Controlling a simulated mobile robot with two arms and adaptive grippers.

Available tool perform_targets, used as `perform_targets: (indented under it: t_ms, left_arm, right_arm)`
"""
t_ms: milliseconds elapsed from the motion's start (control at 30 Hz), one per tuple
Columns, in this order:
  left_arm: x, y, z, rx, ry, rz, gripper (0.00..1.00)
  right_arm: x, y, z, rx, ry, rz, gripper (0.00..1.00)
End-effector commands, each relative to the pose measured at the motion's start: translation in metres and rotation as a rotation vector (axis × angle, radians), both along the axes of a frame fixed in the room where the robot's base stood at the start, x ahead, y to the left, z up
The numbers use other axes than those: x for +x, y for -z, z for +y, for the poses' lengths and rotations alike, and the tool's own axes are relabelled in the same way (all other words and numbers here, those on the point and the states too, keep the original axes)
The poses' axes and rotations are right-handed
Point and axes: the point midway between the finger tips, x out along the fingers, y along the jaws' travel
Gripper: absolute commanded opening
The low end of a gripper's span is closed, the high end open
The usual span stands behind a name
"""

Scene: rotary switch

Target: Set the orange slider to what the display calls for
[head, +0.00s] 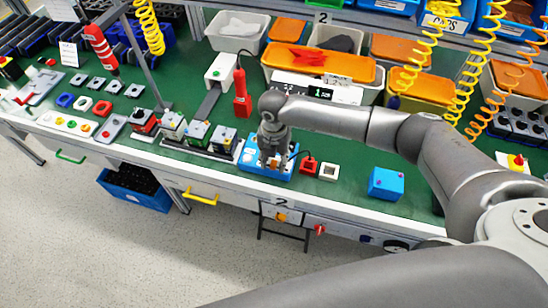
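My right gripper (271,163) reaches down over a blue box (250,165) near the front edge of the green bench. Its fingers cover much of the box's top, and I cannot tell whether they are open or shut. A small white part shows on the box beside the fingers. The orange slider is not clearly visible; the gripper may hide it. A small dark display (320,93) with a bright digit, which looks like a 1, stands behind the gripper, below the orange bins. My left gripper is not in view.
A red handheld tool (241,93) stands left of my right wrist. Several small switch units (198,133) line up left of the blue box. Coiled yellow hoses hang above.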

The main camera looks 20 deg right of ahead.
Motion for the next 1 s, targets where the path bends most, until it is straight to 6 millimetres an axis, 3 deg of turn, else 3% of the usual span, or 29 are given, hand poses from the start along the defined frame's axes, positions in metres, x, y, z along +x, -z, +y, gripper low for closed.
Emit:
perform_targets:
  t_ms: [200,500,800,1000]
  left_arm:
    - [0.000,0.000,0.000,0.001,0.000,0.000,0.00]
    - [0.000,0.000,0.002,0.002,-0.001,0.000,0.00]
    - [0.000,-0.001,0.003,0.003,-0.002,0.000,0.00]
    - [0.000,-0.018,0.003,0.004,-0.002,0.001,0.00]
  right_arm:
    - [0.000,0.000,0.000,0.000,0.000,0.000,0.38]
    - [0.000,0.000,0.000,0.000,0.000,0.000,0.00]
    - [-0.001,-0.001,-0.001,0.000,0.001,0.000,0.00]
    - [-0.014,-0.004,-0.021,-0.001,0.004,0.003,0.00]
